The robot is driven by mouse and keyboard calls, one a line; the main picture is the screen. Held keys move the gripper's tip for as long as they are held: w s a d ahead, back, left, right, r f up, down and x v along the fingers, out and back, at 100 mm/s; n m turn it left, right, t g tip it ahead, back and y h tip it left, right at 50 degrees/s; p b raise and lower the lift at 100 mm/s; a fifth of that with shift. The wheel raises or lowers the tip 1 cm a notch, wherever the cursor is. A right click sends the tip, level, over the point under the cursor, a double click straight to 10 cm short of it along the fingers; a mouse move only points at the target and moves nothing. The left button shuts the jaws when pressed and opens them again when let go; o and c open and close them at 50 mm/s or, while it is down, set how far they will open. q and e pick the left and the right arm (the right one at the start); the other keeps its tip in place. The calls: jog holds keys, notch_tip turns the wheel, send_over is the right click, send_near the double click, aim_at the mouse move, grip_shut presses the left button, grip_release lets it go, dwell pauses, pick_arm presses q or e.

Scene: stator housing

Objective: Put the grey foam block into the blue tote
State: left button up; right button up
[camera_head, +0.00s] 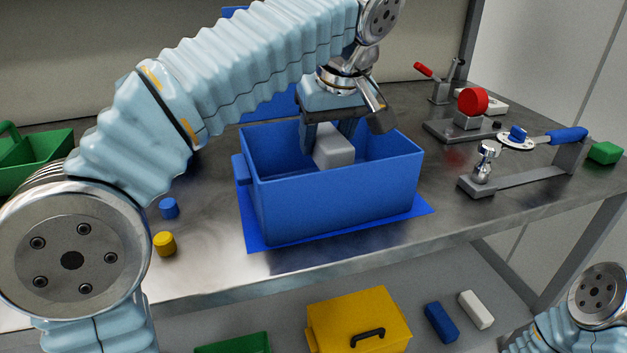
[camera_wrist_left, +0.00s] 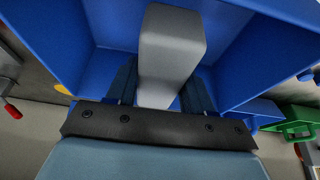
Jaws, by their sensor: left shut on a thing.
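The blue tote (camera_head: 335,200) stands on a blue mat (camera_head: 425,207) near the front edge of the metal table. My left gripper (camera_head: 328,143) points down into the tote's opening. It is shut on the grey foam block (camera_head: 335,152), which is inside the tote's walls, near the rim's height. In the left wrist view the grey foam block (camera_wrist_left: 170,50) sits between the two fingers (camera_wrist_left: 160,92), with blue tote walls (camera_wrist_left: 240,60) around it. The head view does not show whether the block touches the tote's floor. My right gripper is not in view; only part of my right arm shows.
A green bin (camera_head: 35,162) stands at the left. Clamps and a red-disc fixture (camera_head: 472,103) stand at the right. A yellow box (camera_head: 358,322) is below the table.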

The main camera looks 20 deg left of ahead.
aim_at(334, 140)
pick_arm(q)
notch_tip(334, 140, down, 7)
jog(key=shift+r+b, duration=0.15)
jog(key=shift+b, duration=0.4)
jog(key=shift+f, duration=0.2)
jog(key=o, duration=1.1)
jog(key=shift+r, duration=0.1)
jog(key=shift+r, duration=0.15)
jog(key=p+v, duration=0.2)
jog(key=v, duration=0.9)
jog(key=shift+s+d+r, duration=0.15)
jog(key=shift+r, duration=0.3)
